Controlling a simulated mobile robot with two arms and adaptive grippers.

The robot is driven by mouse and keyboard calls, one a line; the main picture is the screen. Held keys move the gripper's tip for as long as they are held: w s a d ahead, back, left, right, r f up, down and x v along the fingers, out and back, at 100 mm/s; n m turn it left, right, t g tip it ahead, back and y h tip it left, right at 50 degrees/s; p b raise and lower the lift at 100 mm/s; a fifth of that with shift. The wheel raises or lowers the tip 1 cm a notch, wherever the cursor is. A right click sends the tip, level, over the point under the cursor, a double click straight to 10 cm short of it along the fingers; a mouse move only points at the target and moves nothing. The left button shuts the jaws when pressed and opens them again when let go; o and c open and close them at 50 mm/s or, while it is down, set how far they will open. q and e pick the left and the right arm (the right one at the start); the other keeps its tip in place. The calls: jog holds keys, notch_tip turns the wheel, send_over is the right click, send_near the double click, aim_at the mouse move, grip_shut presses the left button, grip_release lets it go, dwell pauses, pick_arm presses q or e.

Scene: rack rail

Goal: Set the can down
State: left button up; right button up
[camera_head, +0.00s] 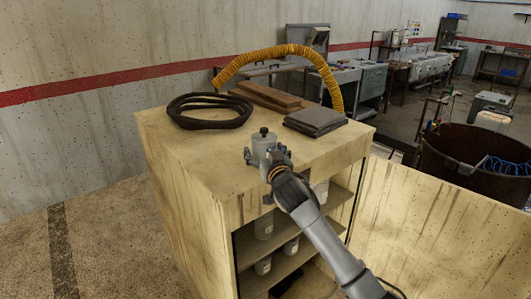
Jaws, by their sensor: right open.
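A grey can (263,143) with a dark knob on its lid stands upright on the top of the wooden cabinet (190,150), near the front edge. My right gripper (265,157) is at the can, its fingers open on either side of it. The wrist and arm hide the near side of the can's lower part, so I cannot tell whether a finger touches it. My left gripper is not in view.
A yellow hose (284,50) arches behind. Cans (264,226) stand on shelves below. The cabinet top's left front is clear.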

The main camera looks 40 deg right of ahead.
jog(key=shift+r, duration=0.1)
jog(key=shift+s+a, duration=0.15)
jog(key=shift+s, duration=0.25)
jog(key=b+v, duration=0.3)
jog(key=v, duration=0.8)
